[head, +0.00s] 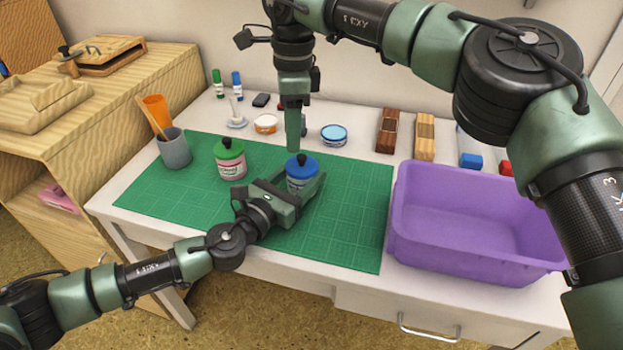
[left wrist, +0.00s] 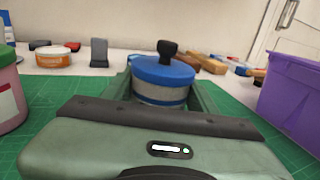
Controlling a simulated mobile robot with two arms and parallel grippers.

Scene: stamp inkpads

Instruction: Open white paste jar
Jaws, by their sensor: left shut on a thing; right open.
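A jar with a blue lid and black knob (head: 302,168) stands on the green cutting mat (head: 345,215); its label is too small to read. My left gripper (head: 300,188) is shut around its body from the front. In the left wrist view the jar (left wrist: 162,80) is upright between the fingers, with its lid on. My right gripper (head: 293,140) is open, pointing down just above and behind the blue lid, apart from the knob as far as I can tell. A pink jar with a green lid (head: 229,158) stands to the left.
A purple bin (head: 470,275) stands at the right. A grey cup (head: 174,150) with tools stands at the mat's left. The mat's front right is clear.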

